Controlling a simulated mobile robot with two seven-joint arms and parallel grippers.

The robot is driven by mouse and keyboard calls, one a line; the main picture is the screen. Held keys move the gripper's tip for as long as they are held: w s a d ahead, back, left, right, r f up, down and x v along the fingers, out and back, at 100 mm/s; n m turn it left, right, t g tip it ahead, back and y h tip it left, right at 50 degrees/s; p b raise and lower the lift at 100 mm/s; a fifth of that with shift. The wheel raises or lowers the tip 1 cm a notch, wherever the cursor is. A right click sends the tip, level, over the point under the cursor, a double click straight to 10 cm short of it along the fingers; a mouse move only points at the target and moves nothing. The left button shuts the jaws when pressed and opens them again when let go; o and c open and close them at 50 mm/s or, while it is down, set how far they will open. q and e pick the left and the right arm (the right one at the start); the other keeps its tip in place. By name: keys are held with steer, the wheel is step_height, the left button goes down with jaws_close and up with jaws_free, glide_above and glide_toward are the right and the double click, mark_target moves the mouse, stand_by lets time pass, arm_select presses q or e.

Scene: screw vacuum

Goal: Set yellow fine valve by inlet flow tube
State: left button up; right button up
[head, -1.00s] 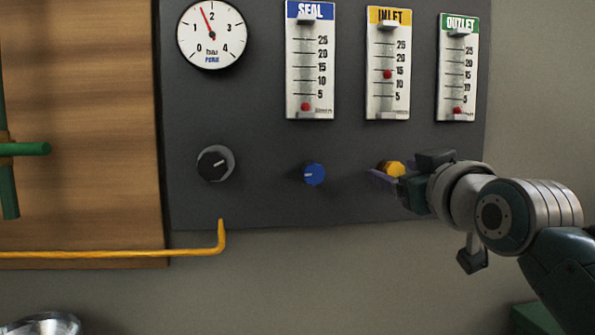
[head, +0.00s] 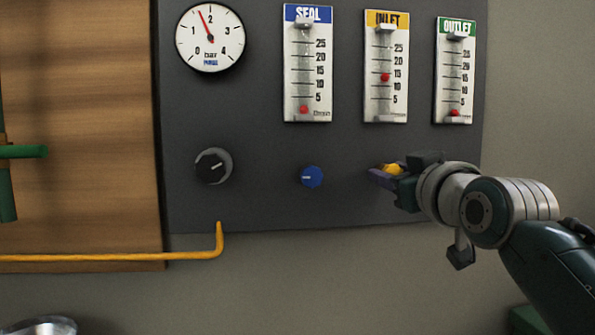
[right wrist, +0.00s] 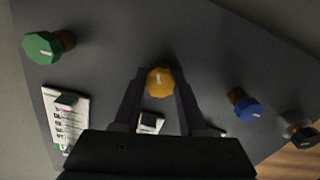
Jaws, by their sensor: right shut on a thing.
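The yellow fine valve (head: 393,169) is a knob on the dark panel, below the inlet flow tube (head: 386,66). My right gripper (head: 383,177) is shut on the yellow valve and partly hides it in the head view. In the right wrist view the yellow valve (right wrist: 160,81) sits between the two fingers of my right gripper (right wrist: 160,90). Its white mark shows there. My left gripper is in neither view.
The seal tube (head: 308,62) and outlet tube (head: 454,70) flank the inlet tube, with low red balls. A blue knob (head: 312,177), a black knob (head: 212,166) and a pressure gauge (head: 210,38) lie left. A green knob (right wrist: 43,47) shows in the right wrist view.

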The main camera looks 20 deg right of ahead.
jaws_close()
steer(key=m+p, duration=0.2)
steer(key=p, duration=0.1)
steer(key=shift+r+m, duration=0.25)
steer(key=shift+m, duration=0.05)
steer(key=shift+f+m, duration=0.15)
steer(key=shift+m, duration=0.75)
steer(key=shift+f, duration=0.1)
steer(key=o, duration=1)
jaws_free()
steer(key=shift+c, duration=0.2)
steer(key=v, duration=1)
steer(key=shift+p, duration=0.45)
